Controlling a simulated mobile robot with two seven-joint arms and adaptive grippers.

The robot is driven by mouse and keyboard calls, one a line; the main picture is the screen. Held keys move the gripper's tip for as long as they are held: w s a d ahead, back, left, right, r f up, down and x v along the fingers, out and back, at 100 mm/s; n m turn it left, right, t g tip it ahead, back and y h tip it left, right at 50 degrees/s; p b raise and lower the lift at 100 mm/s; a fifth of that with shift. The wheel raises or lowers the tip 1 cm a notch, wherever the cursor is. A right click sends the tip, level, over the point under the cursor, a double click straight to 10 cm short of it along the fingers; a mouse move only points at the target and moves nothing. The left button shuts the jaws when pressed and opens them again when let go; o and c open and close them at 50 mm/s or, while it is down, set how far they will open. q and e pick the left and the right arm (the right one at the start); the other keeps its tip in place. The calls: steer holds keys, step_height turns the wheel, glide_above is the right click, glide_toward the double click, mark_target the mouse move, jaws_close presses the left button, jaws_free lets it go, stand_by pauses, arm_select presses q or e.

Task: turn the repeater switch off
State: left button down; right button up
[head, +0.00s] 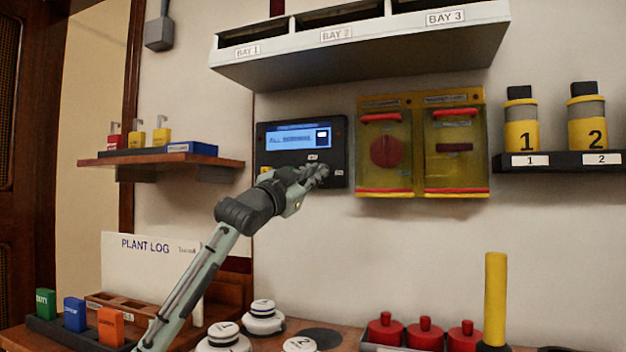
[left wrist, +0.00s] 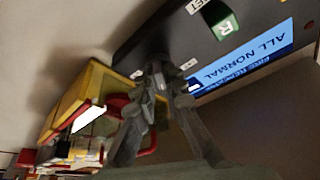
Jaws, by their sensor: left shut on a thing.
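The dark alarm panel (head: 337,141) hangs on the wall, its blue screen (head: 292,139) reading "ALL NORMAL". The screen also shows in the left wrist view (left wrist: 245,60). My left gripper (head: 319,173) reaches the panel's lower right part. In the left wrist view my fingertips (left wrist: 160,78) are closed together at the panel's edge, shut on a small switch there. The fingers hide that switch, and I cannot read its label or tell its position. My right gripper is not in view.
Two yellow lockout boxes (head: 422,190) hang just right of the panel. A bay shelf (head: 350,55) juts out above. Left, a small shelf (head: 170,160) holds padlocks. Below, a bench carries white discs (head: 263,318), red knobs (head: 385,330) and a yellow post (head: 495,298).

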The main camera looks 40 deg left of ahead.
arm_select(q)
steer(key=shift+d+r+n+y, duration=0.1)
steer(key=shift+n+y, duration=1.05)
steer(key=shift+n, duration=1.15)
steer(key=shift+d+n+y, duration=0.1)
steer(key=shift+n+y, duration=1.05)
steer(key=shift+n, duration=1.15)
steer(key=c, duration=1.6)
jaws_free()
steer(key=v, duration=1.2)
steer(key=shift+w, duration=0.1)
